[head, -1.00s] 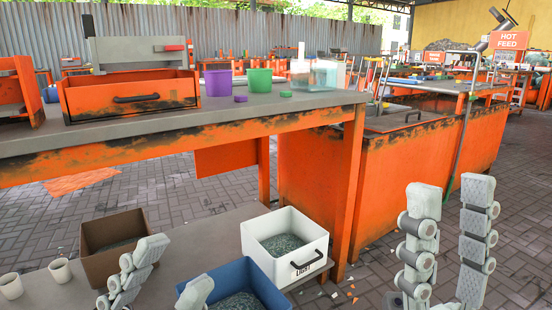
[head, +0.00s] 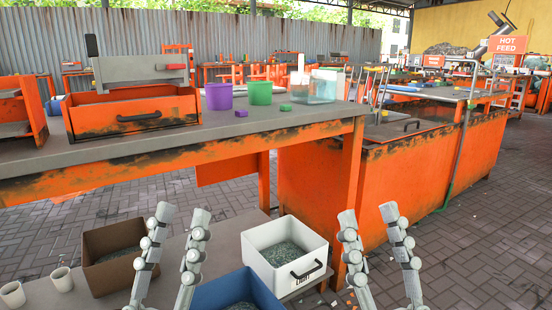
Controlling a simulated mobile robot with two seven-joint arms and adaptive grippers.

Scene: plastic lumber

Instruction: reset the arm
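My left gripper (head: 182,218) is low in the head view, in front of the brown bin and left of the white bin. Its two grey jointed fingers stand upright and apart, with nothing between them. My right gripper (head: 368,215) is to the right of the white bin, in front of the orange bench's leg. Its two fingers also point up, apart and empty. The wrists of both arms are cut off by the bottom edge.
An orange workbench (head: 210,145) crosses the view, with an orange drawer box (head: 135,115), a purple cup (head: 218,97) and a green cup (head: 260,93) on top. A brown bin (head: 112,240), white bin (head: 284,248) and blue bin (head: 235,290) sit low. Paved floor (head: 490,215) is open at right.

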